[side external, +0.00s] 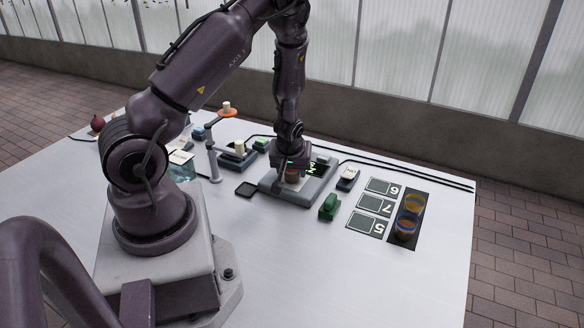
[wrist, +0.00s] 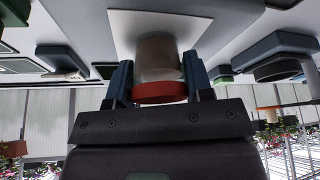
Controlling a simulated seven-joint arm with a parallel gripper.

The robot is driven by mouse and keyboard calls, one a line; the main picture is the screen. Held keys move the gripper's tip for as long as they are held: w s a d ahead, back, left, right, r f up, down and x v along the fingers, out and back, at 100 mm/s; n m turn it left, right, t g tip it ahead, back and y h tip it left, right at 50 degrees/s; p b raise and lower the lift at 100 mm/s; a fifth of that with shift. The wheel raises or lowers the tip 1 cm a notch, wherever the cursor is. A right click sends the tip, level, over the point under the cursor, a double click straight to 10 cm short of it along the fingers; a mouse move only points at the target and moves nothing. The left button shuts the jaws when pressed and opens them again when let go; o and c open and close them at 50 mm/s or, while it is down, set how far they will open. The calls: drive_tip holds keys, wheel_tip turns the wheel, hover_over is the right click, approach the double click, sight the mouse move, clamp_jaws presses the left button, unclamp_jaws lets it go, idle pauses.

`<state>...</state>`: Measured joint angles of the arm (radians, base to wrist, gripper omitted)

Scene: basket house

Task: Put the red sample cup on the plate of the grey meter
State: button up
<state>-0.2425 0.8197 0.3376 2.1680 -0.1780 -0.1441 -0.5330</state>
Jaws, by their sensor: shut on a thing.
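The grey meter (side external: 311,189) lies flat on the table below, with green lit digits partly hidden by my gripper. Its pale square plate (wrist: 124,24) is directly beneath the cup. I cannot tell whether the cup's base touches the plate.
A green block (side external: 328,208) stands just right of the meter. Two cups, orange-topped (side external: 414,204) and blue-banded (side external: 406,229), stand on a black strip beside numbered cards (side external: 375,205). A stand with an orange disc (side external: 227,113) rises at the left. The front table is clear.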

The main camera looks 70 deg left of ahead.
drive_tip(key=o, duration=1.4)
drive_tip(key=shift+r, duration=0.15)
drive_tip(key=shift+v, duration=2.4)
drive_tip(key=shift+r, duration=1.45)
